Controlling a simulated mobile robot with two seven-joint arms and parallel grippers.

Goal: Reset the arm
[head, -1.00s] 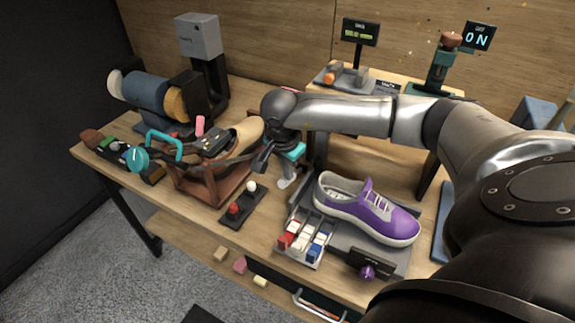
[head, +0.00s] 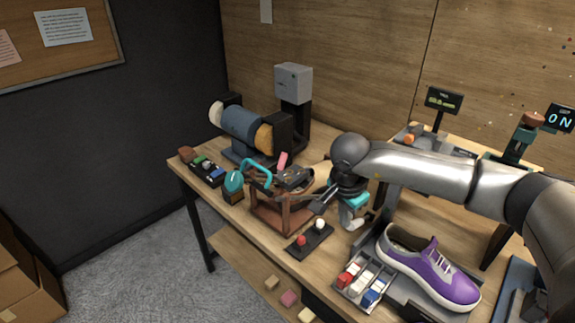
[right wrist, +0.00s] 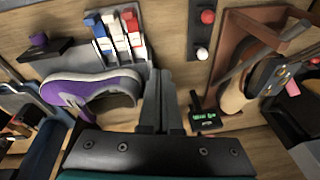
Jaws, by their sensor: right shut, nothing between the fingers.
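My right gripper (head: 322,202) reaches in from the right above the workbench (head: 258,241), between the brown wooden stand (head: 270,214) and the purple sneaker (head: 428,265). In the right wrist view its two dark fingers (right wrist: 163,95) are together with nothing between them. The sneaker lies on its side of the bench, right of the gripper in the head view, and also shows in the right wrist view (right wrist: 92,92). My left gripper is in neither view.
A panel with red and white knobs (head: 310,242) and a tray of red, white and blue pieces (head: 365,281) lie near the front edge. A roller machine (head: 240,125) stands at the back left. A teal-handled tool (head: 234,182) is left of the stand.

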